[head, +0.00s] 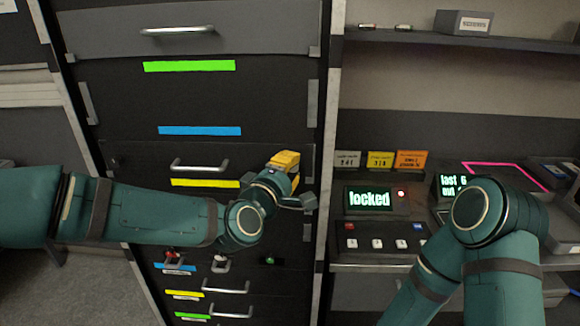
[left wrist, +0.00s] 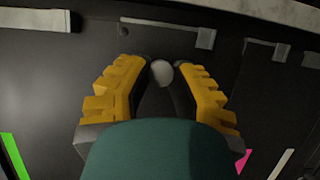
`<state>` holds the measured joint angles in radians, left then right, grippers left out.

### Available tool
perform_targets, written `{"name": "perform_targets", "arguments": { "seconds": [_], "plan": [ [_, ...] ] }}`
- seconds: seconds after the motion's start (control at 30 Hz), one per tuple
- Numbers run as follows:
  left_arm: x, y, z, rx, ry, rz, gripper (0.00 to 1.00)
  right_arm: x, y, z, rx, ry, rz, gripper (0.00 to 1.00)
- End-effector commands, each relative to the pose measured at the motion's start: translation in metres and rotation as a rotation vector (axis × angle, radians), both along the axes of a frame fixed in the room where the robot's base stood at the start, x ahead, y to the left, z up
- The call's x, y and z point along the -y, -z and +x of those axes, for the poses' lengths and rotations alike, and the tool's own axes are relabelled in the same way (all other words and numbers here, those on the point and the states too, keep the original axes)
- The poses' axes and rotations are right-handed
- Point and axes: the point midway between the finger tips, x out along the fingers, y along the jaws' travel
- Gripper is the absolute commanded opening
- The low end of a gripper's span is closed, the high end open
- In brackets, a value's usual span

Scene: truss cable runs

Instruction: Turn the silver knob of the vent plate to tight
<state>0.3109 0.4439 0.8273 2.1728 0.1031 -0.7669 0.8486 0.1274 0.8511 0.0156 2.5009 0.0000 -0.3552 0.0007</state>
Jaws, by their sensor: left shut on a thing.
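The silver knob (left wrist: 162,73) shows as a pale round cap on a dark panel in the left wrist view. My left gripper (head: 284,160) has yellow fingers, and in the left wrist view they stand on either side of the knob, shut on it. In the head view the knob is hidden behind my left gripper and wrist. The vent plate's outline and any tight mark cannot be made out. My right arm comes in at the lower right of the head view, but its gripper is out of view.
Drawers with handles (head: 200,166) and coloured strips (head: 190,66) surround my left arm. Right of the frame post, a console display (head: 370,200) reads "locked", with several buttons below. A grey box (head: 463,22) stands on the upper shelf.

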Motion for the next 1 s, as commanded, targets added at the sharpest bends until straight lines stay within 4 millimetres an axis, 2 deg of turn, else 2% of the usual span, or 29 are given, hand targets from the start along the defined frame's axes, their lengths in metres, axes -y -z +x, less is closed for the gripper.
{"name": "perform_targets", "arguments": {
  "seconds": [0.27,0.6,1.0],
  "plan": [
    [0.001,-0.007,0.000,0.027,-0.001,0.261,0.00,0.000,-0.012,-0.002,-0.005,-0.001,0.001,0.39],
    [0.002,-0.009,0.000,0.047,-0.001,0.551,0.00,-0.001,-0.037,-0.006,-0.015,-0.004,0.003,0.39],
    [0.002,-0.007,0.001,0.062,-0.004,0.744,0.00,0.000,-0.058,-0.003,-0.009,0.004,0.002,0.39]
  ]
}}
